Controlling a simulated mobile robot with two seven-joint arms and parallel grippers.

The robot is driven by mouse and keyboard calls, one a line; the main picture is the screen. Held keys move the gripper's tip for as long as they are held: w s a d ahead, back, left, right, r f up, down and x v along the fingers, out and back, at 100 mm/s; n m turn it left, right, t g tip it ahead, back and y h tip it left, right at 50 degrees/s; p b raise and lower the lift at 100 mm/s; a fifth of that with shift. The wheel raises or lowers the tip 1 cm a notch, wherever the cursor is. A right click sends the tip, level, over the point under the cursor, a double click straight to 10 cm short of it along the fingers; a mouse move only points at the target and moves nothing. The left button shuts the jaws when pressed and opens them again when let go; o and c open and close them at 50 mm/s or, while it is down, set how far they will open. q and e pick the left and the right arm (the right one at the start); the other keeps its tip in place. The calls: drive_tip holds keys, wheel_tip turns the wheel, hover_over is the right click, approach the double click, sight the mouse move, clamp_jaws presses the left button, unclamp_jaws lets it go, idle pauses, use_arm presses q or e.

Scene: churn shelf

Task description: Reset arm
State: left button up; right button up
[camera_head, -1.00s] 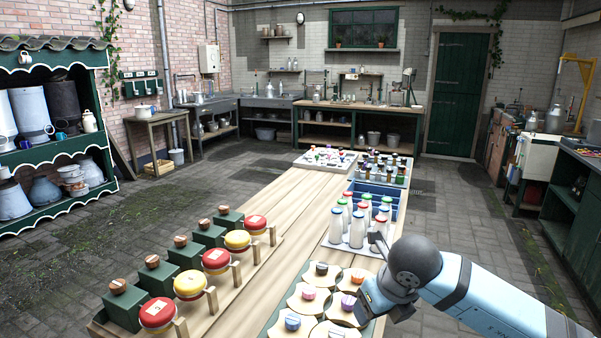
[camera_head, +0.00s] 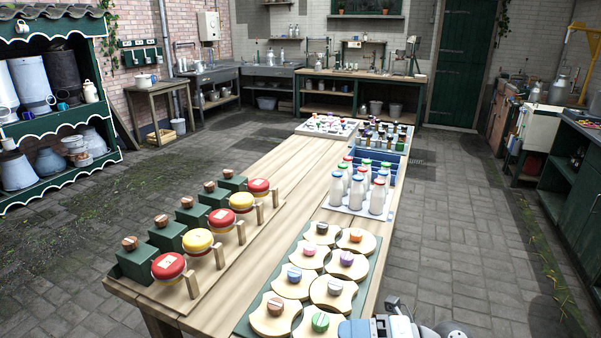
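My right arm shows only as a small part at the bottom edge of the head view, where the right gripper (camera_head: 378,328) sits partly cut off beside the near right corner of the table. Its fingers cannot be made out. My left arm is not in view. The long wooden table (camera_head: 262,192) runs away from me. Nothing is seen held.
A green board (camera_head: 247,327) with several wooden discs and coloured knobs lies close to my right gripper. Milk bottles (camera_head: 357,193) stand in a blue crate (camera_head: 398,168) and on a white tray beyond. The floor right of the table is clear.

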drive_tip(key=d+f+m+t+h, duration=0.7)
drive_tip(key=d+f+m+t, duration=0.45)
drive_tip(key=m, duration=0.75)
drive_tip(key=s+d+f+m+g+h, duration=0.4)
drive_tip(key=s+d+f+m+h, duration=0.4)
drive_tip(key=s+d+f, duration=0.5)
drive_tip(key=w+a+m+t+y, duration=0.1)
drive_tip(key=a+m, duration=0.5)
drive_tip(key=a, duration=0.9)
use_arm(q)
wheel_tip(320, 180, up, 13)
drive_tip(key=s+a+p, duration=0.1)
drive_tip(key=p, duration=1.4)
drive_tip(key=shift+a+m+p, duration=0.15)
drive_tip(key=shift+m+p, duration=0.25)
use_arm(e)
wheel_tip(320, 180, up, 14)
drive_tip(key=d+n, duration=0.1)
drive_tip(key=shift+s+d+f+t, duration=0.15)
drive_tip(key=shift+s+d+t, duration=0.2)
drive_tip(key=shift+s, duration=0.05)
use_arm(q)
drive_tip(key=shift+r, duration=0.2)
